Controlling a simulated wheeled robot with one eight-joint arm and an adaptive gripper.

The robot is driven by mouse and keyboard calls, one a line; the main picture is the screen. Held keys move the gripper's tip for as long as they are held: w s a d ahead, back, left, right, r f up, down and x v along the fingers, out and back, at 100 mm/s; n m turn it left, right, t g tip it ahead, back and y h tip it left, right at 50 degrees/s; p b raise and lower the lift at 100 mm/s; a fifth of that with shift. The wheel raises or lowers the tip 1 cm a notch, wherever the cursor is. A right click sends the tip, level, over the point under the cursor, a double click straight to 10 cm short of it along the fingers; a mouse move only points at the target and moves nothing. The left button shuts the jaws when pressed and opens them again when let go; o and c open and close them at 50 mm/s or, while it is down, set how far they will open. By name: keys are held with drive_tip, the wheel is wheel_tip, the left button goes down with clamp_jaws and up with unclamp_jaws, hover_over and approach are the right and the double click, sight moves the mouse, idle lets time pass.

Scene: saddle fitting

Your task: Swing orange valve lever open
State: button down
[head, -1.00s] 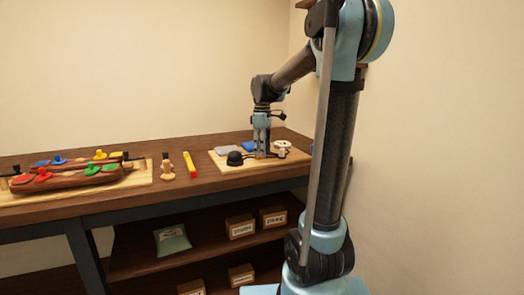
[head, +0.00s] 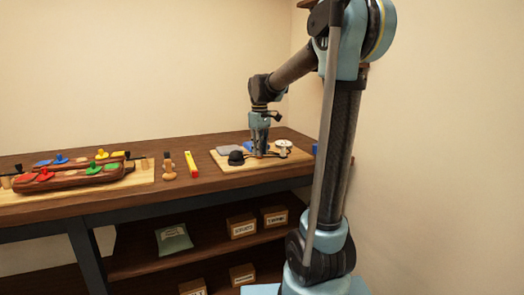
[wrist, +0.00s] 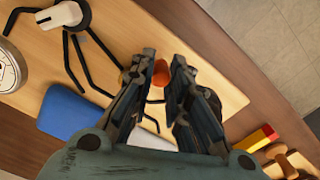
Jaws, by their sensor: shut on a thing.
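The orange valve lever (wrist: 160,73) shows as a small orange piece between my fingertips in the wrist view, with another bit of orange just left of the left finger. My gripper (wrist: 161,67) points down at a light wooden board (wrist: 215,62) and is shut on the orange piece. In the head view my gripper (head: 260,152) stands over the middle of the board (head: 290,160). The lever is hidden there behind the fingers. The lever's pivot and exact angle cannot be made out.
A black dome (head: 236,158), a grey pad (head: 229,150) and a white round dial (head: 284,144) sit close around my gripper. Black bent rods (wrist: 100,45) lie beside it. A yellow-red block (head: 191,165) and wooden figure (head: 168,168) stand left of the board.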

drive_tip(key=m, duration=0.1)
drive_tip(key=a+m, duration=0.1)
drive_tip(key=m, duration=0.1)
drive_tip(key=a+m, duration=0.1)
drive_tip(key=shift+w+m, duration=0.3)
drive_tip(key=shift+w, duration=0.05)
drive_tip(key=shift+w+a+m, duration=0.2)
drive_tip(key=shift+a+m, duration=0.05)
drive_tip(key=shift+m, duration=0.6)
drive_tip(key=shift+w+a+m, duration=0.15)
drive_tip(key=shift+a+m, duration=0.05)
drive_tip(key=shift+m, duration=0.65)
drive_tip(key=c, duration=1.5)
unclamp_jaws()
drive_tip(key=shift+r, duration=0.1)
wheel_tip(320, 180, up, 12)
drive_tip(key=shift+f, duration=0.1)
